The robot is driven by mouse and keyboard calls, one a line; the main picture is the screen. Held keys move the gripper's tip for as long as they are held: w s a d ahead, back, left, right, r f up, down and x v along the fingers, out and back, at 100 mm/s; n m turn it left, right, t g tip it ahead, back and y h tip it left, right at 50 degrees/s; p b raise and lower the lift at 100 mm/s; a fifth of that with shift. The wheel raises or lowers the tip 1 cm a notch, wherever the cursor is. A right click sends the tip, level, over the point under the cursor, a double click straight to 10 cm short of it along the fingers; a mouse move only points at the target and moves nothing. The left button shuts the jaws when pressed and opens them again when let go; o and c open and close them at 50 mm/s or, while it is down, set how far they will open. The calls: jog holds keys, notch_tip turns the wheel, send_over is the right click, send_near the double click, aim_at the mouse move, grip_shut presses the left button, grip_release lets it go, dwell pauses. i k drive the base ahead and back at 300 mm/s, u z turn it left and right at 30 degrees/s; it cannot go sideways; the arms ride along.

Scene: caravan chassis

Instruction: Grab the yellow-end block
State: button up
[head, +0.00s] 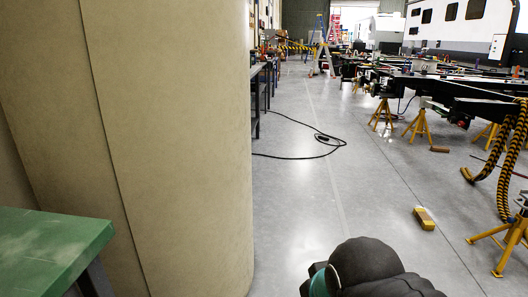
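A small block with yellow ends (424,218) and a brown top lies on the grey concrete floor at the right of the head view. It lies apart from the yellow stand to its right. Part of my dark arm shows at the bottom middle, with a teal ring on it. My gripper is not visible in this view, so its fingers cannot be seen.
A large tan cylinder (170,150) and a green-topped table (50,245) fill the left. A black cable (300,152) lies on the floor. Yellow jack stands (419,127) hold the dark chassis (450,90) at right. A brown piece (439,150) lies farther back.

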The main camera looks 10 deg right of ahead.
aim_at(426, 222)
jog(key=z, duration=0.3)
jog(key=i, duration=1.85)
jog(key=z, duration=1.4)
jog(key=i, duration=1.9)
jog(key=z, duration=0.7)
